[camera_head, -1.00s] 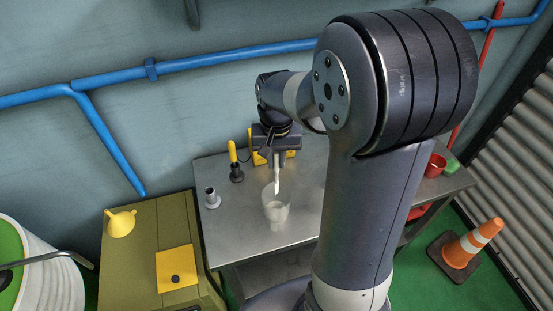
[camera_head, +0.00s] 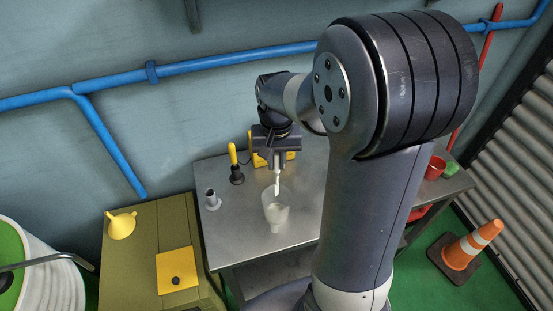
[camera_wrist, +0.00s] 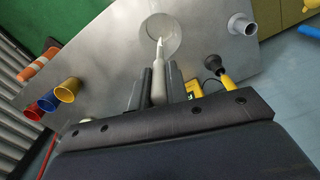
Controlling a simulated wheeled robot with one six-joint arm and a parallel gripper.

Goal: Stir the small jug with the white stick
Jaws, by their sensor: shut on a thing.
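The small jug (camera_head: 277,214) is a translucent, whitish cup standing upright on the steel cart top. It also shows in the wrist view (camera_wrist: 172,46). My gripper (camera_head: 276,158) is above and behind the jug. In the wrist view my gripper (camera_wrist: 159,78) is shut on the white stick (camera_wrist: 158,88), with one dark finger on each side. The stick (camera_head: 277,180) points down, and its lower end overlaps the jug's open mouth in both views. I cannot tell how deep the tip is.
The steel cart top (camera_head: 230,238) has a grey cup (camera_head: 212,200) and a yellow-handled tool (camera_head: 235,165) at left. A yellow device (camera_head: 290,156) sits behind my gripper. Red, blue and yellow cups (camera_wrist: 67,90) stand at the other end. The steel around the jug is clear.

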